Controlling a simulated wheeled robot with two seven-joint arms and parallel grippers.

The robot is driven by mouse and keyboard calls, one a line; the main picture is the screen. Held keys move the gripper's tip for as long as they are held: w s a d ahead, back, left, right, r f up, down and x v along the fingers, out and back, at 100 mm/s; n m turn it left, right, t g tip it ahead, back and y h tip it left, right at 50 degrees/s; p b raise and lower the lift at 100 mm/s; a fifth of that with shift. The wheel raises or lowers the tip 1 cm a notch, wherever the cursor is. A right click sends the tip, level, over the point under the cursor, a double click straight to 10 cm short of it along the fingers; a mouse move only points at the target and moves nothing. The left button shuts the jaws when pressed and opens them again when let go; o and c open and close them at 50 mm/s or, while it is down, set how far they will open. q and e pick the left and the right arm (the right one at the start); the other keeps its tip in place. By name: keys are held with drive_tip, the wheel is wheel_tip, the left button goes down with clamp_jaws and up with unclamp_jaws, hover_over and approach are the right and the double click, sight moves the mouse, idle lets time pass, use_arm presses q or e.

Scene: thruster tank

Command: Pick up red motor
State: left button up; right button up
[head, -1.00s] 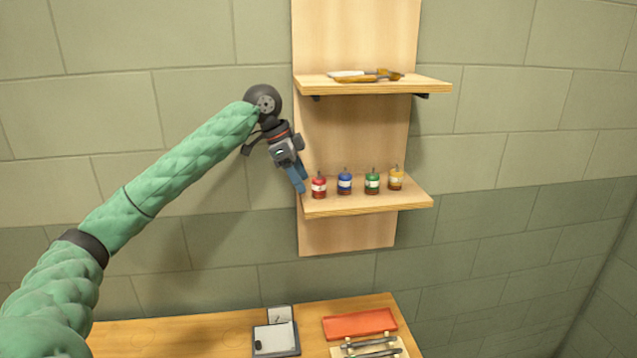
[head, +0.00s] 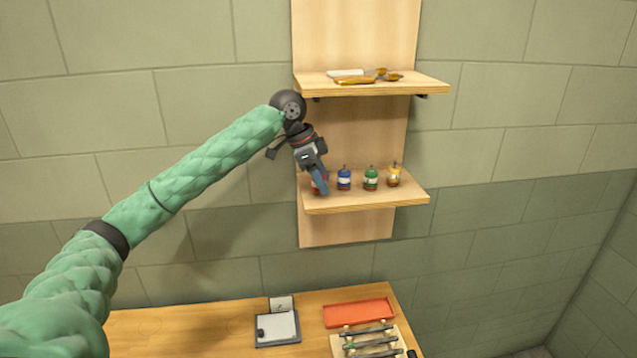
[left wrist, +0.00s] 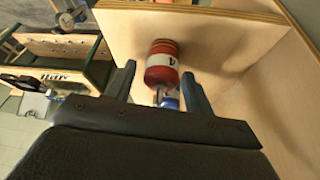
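The red motor (left wrist: 162,68) shows in the left wrist view as a red cylinder with a white label. It stands on the lower wall shelf (head: 370,199), at the left end of a row of motors. My left gripper (head: 320,186) is at that end of the shelf and hides most of the red motor in the head view. In the left wrist view its two fingers (left wrist: 158,85) are apart, one on each side of the motor, with gaps visible. The blue motor (head: 344,180) is just to the right, partly hidden behind the red one in the wrist view. My right gripper is not in view.
A green motor (head: 370,180) and a yellow motor (head: 394,176) stand further right on the same shelf. The upper shelf (head: 375,88) holds a few items. Below is a wooden table (head: 190,330) with a red tray (head: 358,312) and a clipboard-like item (head: 278,326).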

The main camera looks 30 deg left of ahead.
use_arm(q)
drive_tip(key=c, duration=0.9)
